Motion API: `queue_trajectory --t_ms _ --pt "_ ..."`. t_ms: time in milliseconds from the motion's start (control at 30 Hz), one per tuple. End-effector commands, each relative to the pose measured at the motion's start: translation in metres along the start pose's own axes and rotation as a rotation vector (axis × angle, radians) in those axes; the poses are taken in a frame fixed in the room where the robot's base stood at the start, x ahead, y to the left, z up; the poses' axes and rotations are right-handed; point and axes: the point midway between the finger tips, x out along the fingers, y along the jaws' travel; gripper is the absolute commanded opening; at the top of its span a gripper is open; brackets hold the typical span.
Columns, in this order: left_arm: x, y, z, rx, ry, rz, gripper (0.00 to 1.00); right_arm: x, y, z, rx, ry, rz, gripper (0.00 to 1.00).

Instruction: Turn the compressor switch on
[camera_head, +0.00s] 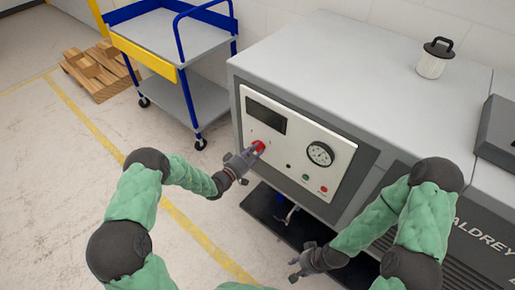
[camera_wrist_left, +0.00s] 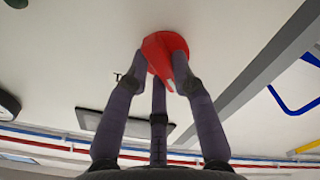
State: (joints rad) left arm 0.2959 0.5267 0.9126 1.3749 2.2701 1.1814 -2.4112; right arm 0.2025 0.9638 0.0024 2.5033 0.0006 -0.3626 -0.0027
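The compressor's red rotary switch (camera_head: 258,147) sits on the white control panel (camera_head: 338,148), below the dark display. My left gripper (camera_head: 250,154) is at the switch, coming from the lower left. In the left wrist view, the fingers of this gripper (camera_wrist_left: 161,78) close in around the red switch (camera_wrist_left: 157,44), with fingertips against its sides; the third finger reaches up from below. The exact contact is partly hidden by the fingers. My right gripper (camera_head: 294,268) hangs low in front of the machine, its fingers apart and empty.
A round gauge (camera_head: 320,154) and small buttons are on the panel, right of the switch. A blue-and-yellow cart (camera_head: 160,40) stands at the left, with a wooden pallet (camera_head: 100,72) beyond it. A white canister (camera_head: 431,66) stands on the machine top. The left floor is clear.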

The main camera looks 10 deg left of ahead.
Motion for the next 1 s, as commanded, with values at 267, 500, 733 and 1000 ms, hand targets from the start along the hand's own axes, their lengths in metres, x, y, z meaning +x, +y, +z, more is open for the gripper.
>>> queue_trajectory --t_ms 267,500,733,1000 --pt "-0.002 -0.006 0.000 -0.005 0.001 -0.016 0.00 0.000 0.000 0.000 0.000 0.000 0.000 0.40" --pt "-0.002 -0.008 0.001 0.002 0.001 -0.020 0.00 0.001 0.001 0.000 0.000 0.000 0.000 0.40" --pt "-0.003 -0.011 0.003 0.213 0.000 -0.022 0.00 0.016 0.006 -0.001 0.000 0.000 0.000 0.40" --pt "-0.003 -0.011 0.004 0.482 -0.003 -0.022 0.00 0.034 0.012 -0.001 0.000 0.000 0.000 0.40"
